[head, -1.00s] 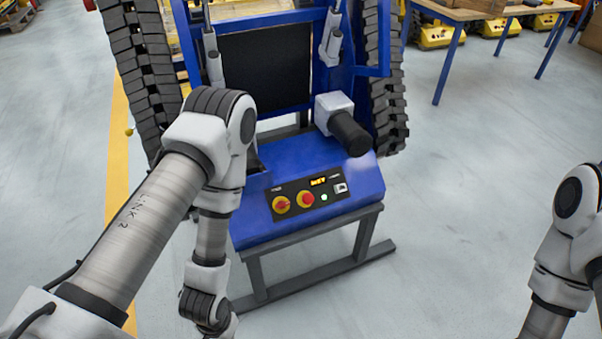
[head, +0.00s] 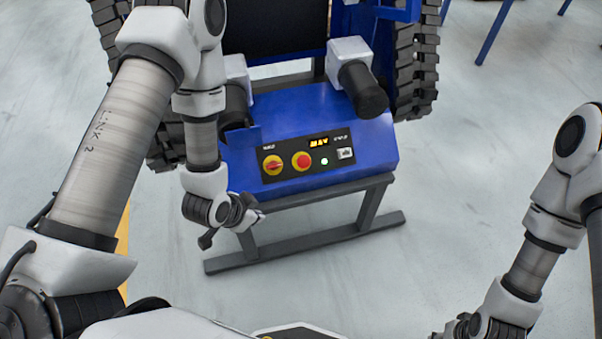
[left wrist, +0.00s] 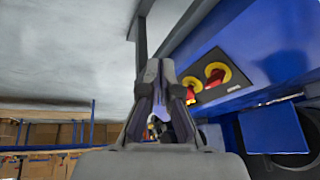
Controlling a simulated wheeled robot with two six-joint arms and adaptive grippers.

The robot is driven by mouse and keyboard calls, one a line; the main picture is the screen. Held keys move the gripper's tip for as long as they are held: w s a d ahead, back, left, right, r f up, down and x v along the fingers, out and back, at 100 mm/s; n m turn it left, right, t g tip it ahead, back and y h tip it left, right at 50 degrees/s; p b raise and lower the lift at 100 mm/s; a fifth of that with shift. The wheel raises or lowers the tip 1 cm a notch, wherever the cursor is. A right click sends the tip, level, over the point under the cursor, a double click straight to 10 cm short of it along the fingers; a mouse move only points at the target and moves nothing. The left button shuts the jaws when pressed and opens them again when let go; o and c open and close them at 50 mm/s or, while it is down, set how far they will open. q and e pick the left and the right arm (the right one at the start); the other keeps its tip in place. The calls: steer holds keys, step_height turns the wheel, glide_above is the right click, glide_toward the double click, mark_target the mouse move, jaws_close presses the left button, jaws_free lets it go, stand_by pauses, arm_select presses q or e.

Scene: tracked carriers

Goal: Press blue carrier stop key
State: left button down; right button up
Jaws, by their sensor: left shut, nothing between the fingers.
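The blue carrier (head: 310,113) has a dark sloping control panel (head: 284,176). On it are a red rotary switch (head: 273,165) and a red round stop key (head: 301,161), both on yellow. My left gripper (head: 259,214) is shut and empty, low in front of the panel's left end, apart from the keys. In the left wrist view my shut fingers (left wrist: 161,70) point past two red-and-yellow controls on the right; I cannot tell which one is the stop key there. The right arm shows at the lower right, but its gripper fingers are not visible.
A dark grey stand (head: 305,247) supports the carrier. Black tracks (head: 417,70) flank it.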

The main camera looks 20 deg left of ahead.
arm_select(q)
steer(key=w+d+r+m+t+h+b, duration=0.2)
steer(key=w+r+m+t+b, duration=0.2)
steer(key=w+m, duration=0.4)
steer(key=w+r+t, duration=0.1)
steer(key=w, duration=0.2)
steer(key=shift+d+h, duration=0.2)
steer(key=shift+h, duration=0.1)
arm_select(e)
step_height(320, 180, down, 8)
steer(key=shift+r, duration=0.25)
arm_select(q)
steer(key=b, duration=0.1)
glide_toward(308, 161)
steer(key=w+d+f, duration=0.1)
steer(key=w+d, duration=0.2)
steer(key=shift+w+a+f+b, duration=0.2)
steer(key=shift+w+f, duration=0.05)
steer(key=shift+f, duration=0.3)
steer(key=shift+w+a+f+b, duration=0.15)
steer(key=shift+w+f, duration=0.15)
steer(key=shift+f, duration=0.25)
steer(key=shift+w+a+f, duration=0.15)
steer(key=shift+w+f, duration=0.1)
steer(key=shift+f, duration=0.05)
arm_select(e)
steer(key=shift+f, duration=0.85)
